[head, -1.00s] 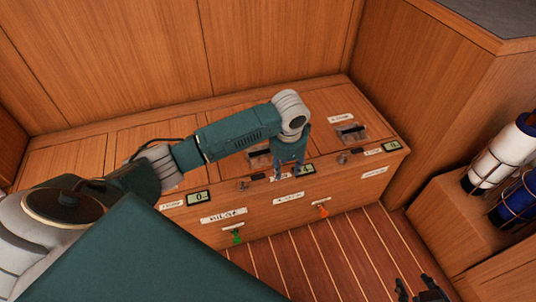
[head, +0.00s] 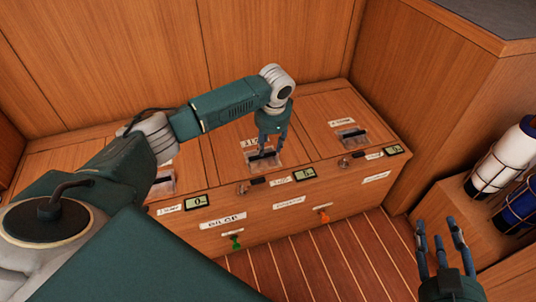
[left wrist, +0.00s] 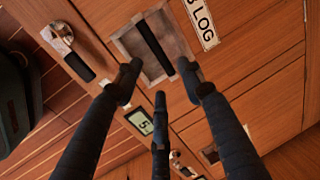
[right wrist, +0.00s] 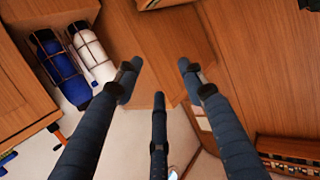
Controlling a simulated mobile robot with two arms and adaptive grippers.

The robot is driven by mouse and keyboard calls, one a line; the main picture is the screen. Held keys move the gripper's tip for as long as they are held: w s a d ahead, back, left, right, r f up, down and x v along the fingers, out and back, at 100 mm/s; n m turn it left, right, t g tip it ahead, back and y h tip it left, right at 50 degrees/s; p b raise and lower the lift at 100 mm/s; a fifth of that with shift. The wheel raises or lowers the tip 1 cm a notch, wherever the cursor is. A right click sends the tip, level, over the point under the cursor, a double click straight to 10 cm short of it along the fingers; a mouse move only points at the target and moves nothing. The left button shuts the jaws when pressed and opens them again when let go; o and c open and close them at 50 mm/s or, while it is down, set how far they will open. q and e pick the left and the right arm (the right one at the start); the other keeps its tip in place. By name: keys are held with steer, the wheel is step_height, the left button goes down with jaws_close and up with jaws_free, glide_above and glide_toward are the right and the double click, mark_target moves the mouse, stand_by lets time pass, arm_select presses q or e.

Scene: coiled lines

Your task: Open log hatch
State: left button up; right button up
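The log hatch (head: 225,138) is the middle wooden lid on top of the bench, lying flat and shut. Its recessed pull, with a black bar (left wrist: 155,47) across a grey metal cup, shows in the left wrist view beside the white LOG label (left wrist: 202,22). My left gripper (head: 270,147) is above this pull, pointing down. Its fingers are spread with nothing between them, and the fingertips lie near the cup's edge; I cannot tell whether they touch it. My right gripper (head: 443,243) is open and empty at the lower right of the head view, away from the bench.
Another lid with a recessed pull (head: 352,138) is to the right, and one is partly behind my left arm. Small displays (head: 304,172), latches and tags line the front edge. Green (head: 235,242) and orange (head: 323,217) handles hang below. Strapped cylinders (head: 505,163) stand at right.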

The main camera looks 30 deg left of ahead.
mark_target(268, 155)
arm_select(q)
steer(key=f, duration=0.1)
steer(key=f+b, duration=0.1)
steer(key=f, duration=0.3)
steer(key=shift+w+a+b, duration=0.35)
steer(key=shift+b, duration=0.05)
steer(key=shift+f, duration=0.1)
arm_select(e)
step_height(268, 155, up, 12)
steer(key=a+t+y, duration=0.1)
steer(key=t, duration=0.4)
steer(key=shift+w+a+t+y, duration=0.35)
steer(key=shift+t+y, duration=0.05)
steer(key=shift+f, duration=0.1)
arm_select(q)
jaws_close()
